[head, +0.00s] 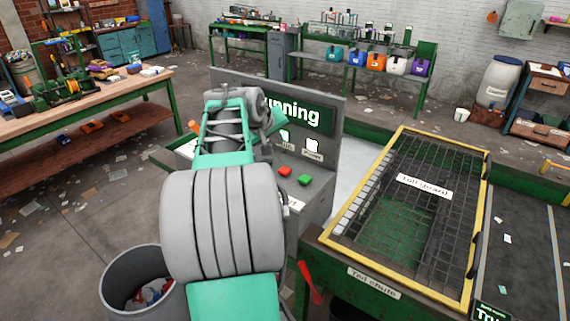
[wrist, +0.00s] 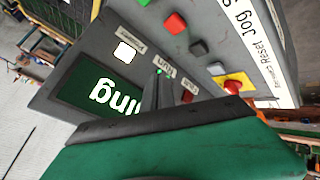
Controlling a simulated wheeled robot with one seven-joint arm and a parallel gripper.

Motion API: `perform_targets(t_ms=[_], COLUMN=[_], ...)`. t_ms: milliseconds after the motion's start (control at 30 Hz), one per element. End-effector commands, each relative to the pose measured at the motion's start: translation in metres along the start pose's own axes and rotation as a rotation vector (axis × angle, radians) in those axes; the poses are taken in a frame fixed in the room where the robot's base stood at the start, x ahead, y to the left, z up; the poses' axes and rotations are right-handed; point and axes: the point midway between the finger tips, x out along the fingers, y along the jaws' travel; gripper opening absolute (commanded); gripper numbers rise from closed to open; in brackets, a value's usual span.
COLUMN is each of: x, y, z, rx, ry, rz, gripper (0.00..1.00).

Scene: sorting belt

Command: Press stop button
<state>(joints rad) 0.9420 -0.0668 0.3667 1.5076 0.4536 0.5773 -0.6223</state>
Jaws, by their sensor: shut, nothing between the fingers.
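The grey control panel (head: 325,185) stands ahead with its screen (head: 301,113), partly covered by my arm, showing "...unning". A red button (head: 285,171) and a green button (head: 305,180) sit on its sloped face. In the wrist view the panel is turned over; the red button (wrist: 175,23) is above my gripper (wrist: 158,80), apart from it. The gripper's grey fingers are shut and empty, in front of the screen and lamp labels. My arm hides the fingertips in the head view.
A yellow-framed mesh tail guard (head: 430,160) covers the chute right of the panel. A red lever (head: 309,280) sticks out near the chute's left corner. A grey bin (head: 125,270) stands at the lower left. A workbench (head: 100,105) is farther left.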

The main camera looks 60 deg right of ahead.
Motion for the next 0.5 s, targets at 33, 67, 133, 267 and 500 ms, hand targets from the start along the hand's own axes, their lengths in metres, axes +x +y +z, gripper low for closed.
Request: perform_targets(t_ms=[33, 67, 133, 267, 500], x=[0.0034, 0.0046, 0.0062, 0.0065, 0.0085], y=[0.0115, 0.0157, 0.021, 0.0208, 0.0183], z=[0.0012, 0.0013, 0.0017, 0.002, 0.0036], rx=[0.006, 0.007, 0.009, 0.009, 0.009], ry=[-0.008, -0.008, -0.009, -0.009, -0.009], rz=[0.016, 0.023, 0.031, 0.032, 0.03], gripper=[0.0, 0.0, 0.0, 0.0, 0.0])
